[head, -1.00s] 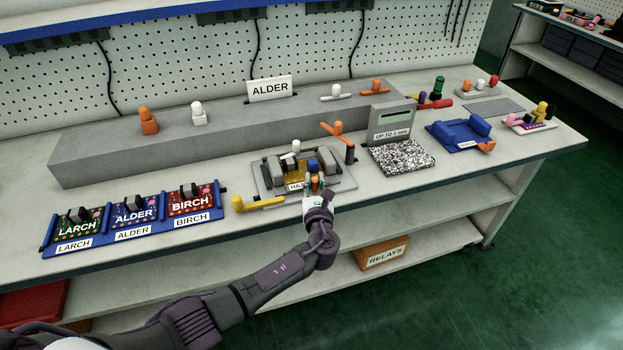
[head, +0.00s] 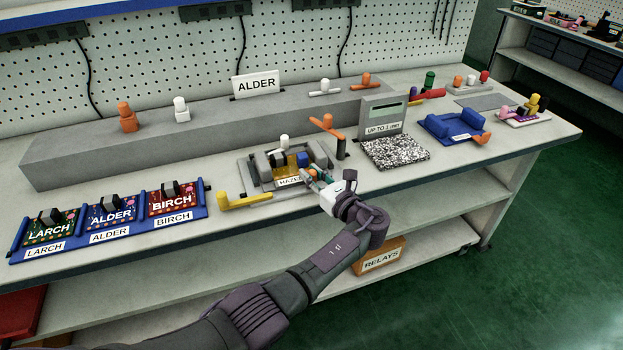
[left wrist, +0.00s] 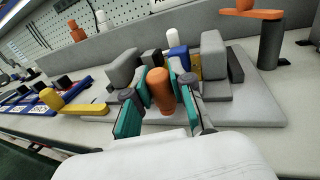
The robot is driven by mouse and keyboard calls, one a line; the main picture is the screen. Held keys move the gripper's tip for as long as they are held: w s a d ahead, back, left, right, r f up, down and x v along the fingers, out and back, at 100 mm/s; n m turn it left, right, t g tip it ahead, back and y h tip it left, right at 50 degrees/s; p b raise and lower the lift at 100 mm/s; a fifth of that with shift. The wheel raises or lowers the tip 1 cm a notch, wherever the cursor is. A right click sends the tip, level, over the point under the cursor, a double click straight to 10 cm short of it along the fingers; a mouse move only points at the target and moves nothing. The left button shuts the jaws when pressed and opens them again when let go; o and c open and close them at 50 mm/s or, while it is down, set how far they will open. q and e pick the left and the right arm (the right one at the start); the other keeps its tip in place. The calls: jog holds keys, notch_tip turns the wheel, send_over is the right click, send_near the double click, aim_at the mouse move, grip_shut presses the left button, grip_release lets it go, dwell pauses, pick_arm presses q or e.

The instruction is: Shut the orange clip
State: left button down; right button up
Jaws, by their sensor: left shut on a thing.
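My left gripper (head: 321,177) is at the front right of the grey fixture labelled HAZEL (head: 258,182). In the left wrist view its teal-padded fingers (left wrist: 158,100) are shut on an upright orange knob (left wrist: 161,91). The knob's lower end is hidden, so I cannot tell what it joins. Another orange part, a bar with a knob (head: 327,124), sits on a dark post at the fixture's back right; it also shows in the left wrist view (left wrist: 252,14). Grey blocks, a white knob (head: 284,141) and a blue knob (head: 303,159) stand on the fixture. My right gripper is not in view.
A yellow bar with a knob (head: 245,202) sticks out left of the fixture. A blue rack (head: 130,236) of labelled boards lies further left. A gauge with a speckled pad (head: 396,153) stands right, and a grey ledge (head: 190,138) runs behind.

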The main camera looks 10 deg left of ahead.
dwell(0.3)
pick_arm(q)
jog(key=c, duration=1)
grip_release()
jog(key=v, duration=0.7)
jog(key=shift+s+d, duration=0.15)
jog(key=shift+s, duration=0.05)
